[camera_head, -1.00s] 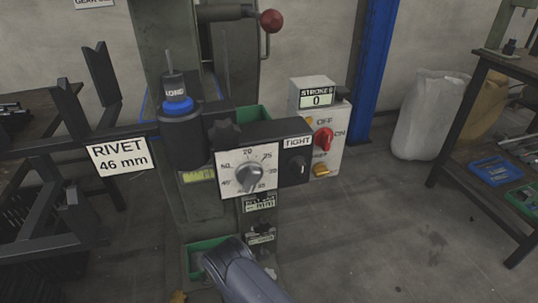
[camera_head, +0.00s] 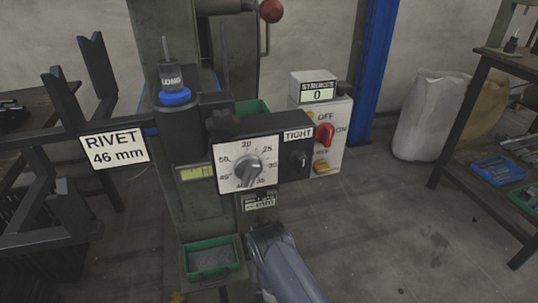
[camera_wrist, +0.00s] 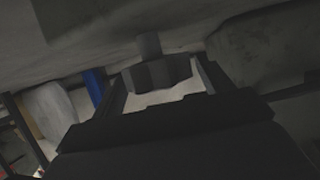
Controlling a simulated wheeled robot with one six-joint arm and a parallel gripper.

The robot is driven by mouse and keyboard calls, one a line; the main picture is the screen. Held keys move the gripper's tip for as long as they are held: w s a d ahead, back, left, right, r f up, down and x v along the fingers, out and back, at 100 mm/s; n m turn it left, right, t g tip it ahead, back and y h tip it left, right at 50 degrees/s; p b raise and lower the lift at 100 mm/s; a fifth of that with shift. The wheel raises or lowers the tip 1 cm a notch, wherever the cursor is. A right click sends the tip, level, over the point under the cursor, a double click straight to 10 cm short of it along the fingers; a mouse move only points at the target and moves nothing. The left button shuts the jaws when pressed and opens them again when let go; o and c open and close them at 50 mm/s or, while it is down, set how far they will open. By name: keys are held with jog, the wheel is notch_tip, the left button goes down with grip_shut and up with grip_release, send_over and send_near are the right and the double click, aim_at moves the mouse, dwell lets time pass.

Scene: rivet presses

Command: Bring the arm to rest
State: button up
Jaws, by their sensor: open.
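My arm (camera_head: 283,268) rises from the bottom edge in the head view, its grey link ending just below the dial box. My gripper does not show clearly there. In the wrist view my gripper (camera_wrist: 160,70) has its two dark fingers apart. A dark lobed knob (camera_wrist: 158,72) with a short stem appears between and beyond the fingertips. I cannot tell whether the fingers touch it, and nothing looks clamped.
A green tray (camera_head: 208,272) sits low, left of my arm. A sack (camera_head: 428,115) and bench (camera_head: 455,115) stand right. Open floor lies between.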

jog(key=shift+n+g+y+p, duration=0.4)
jog(key=shift+n+g+y, duration=0.2)
jog(key=shift+n+y, duration=1)
jog(key=shift+n+g+y+p, duration=0.35)
jog(key=shift+n+g+y, duration=0.25)
jog(key=shift+n+y, duration=0.95)
jog(key=shift+g+y, duration=0.3)
jog(key=shift+y, duration=0.15)
